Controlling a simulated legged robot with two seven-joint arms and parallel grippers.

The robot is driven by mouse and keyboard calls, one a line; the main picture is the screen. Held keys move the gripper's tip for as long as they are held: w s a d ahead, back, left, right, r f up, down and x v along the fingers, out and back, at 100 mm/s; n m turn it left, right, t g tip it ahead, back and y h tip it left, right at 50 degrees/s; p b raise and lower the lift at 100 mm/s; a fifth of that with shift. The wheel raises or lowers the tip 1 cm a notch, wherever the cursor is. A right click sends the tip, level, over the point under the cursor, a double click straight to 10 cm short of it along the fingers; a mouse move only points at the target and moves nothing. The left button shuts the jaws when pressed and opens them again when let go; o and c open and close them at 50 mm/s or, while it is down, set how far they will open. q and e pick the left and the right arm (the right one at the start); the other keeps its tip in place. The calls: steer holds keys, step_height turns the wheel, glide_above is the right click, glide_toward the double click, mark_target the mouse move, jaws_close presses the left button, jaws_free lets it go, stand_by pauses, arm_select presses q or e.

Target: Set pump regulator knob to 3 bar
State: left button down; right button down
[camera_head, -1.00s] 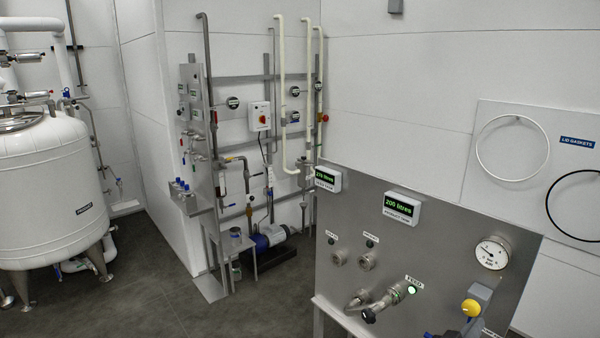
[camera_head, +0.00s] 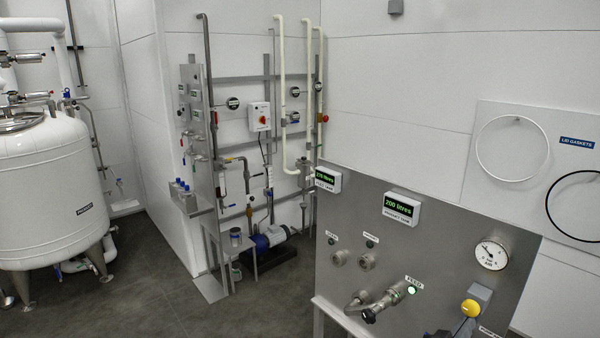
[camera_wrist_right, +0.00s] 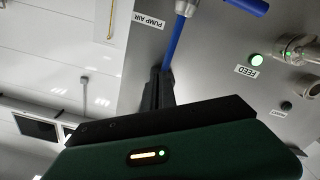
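The pump regulator shows in the head view as a yellow knob (camera_head: 470,308) on a grey box at the panel's lower right. A round white pressure gauge (camera_head: 491,254) sits above it; its scale is too small to read. My right gripper (camera_head: 440,334) is a dark shape at the bottom edge, left of and below the knob, apart from it. In the right wrist view its dark fingers (camera_wrist_right: 162,88) are close together, beside the end of a blue tube (camera_wrist_right: 174,45). I cannot tell whether they touch the tube. The yellow knob is not in that view. My left gripper is not in view.
The steel panel (camera_head: 385,235) carries two green displays, ports and a FEED valve (camera_head: 380,303) with a lit green button (camera_head: 411,290). A PUMP AIR label (camera_wrist_right: 149,22) shows by the tube.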

steer(key=shift+w+a, duration=0.25)
steer(key=shift+w, duration=0.05)
stand_by(0.4)
